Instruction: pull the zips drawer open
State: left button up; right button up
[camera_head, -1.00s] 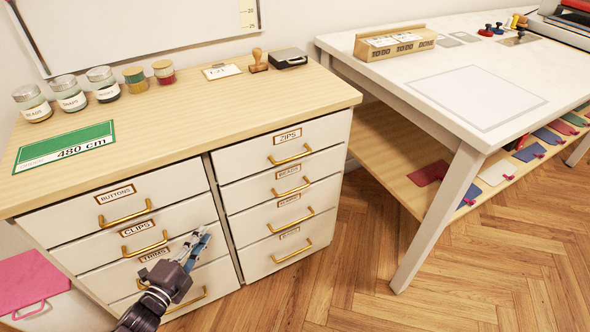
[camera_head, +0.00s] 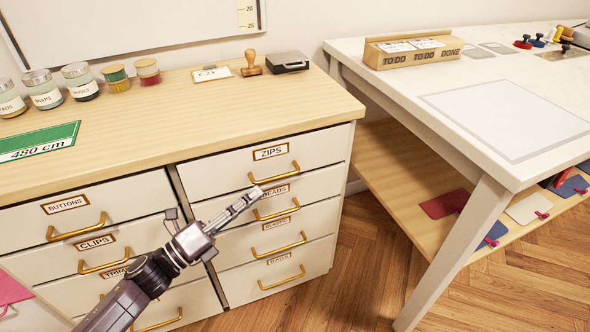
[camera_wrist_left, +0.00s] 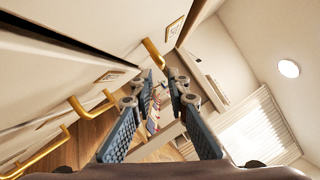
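The zips drawer (camera_head: 225,175) is the top one in the right column of the cabinet. It sits flush with the front and looks shut. Its label reads ZIPS, and its gold bar handle (camera_head: 275,174) is below the label. My left gripper (camera_head: 254,194) is in front of the drawers, its fingertips just below and left of that handle in the head view. In the left wrist view, its two fingers (camera_wrist_left: 162,76) are apart with nothing held between them. A gold handle (camera_wrist_left: 153,53) shows just past the fingertips. My right gripper is not in view.
Other drawers with gold handles lie below and in the left column, including buttons (camera_head: 77,228). Jars (camera_head: 80,82), a stamp (camera_head: 251,64) and a black box (camera_head: 290,60) stand on the cabinet top. A white table (camera_head: 400,85) stands at right; floor between is clear.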

aim_at(276, 178)
pick_arm(q)
jog(key=x, duration=0.7)
jog(key=shift+w+d+r, duration=0.15)
jog(key=shift+w+d, duration=0.05)
jog(key=shift+d, duration=0.1)
grip_shut()
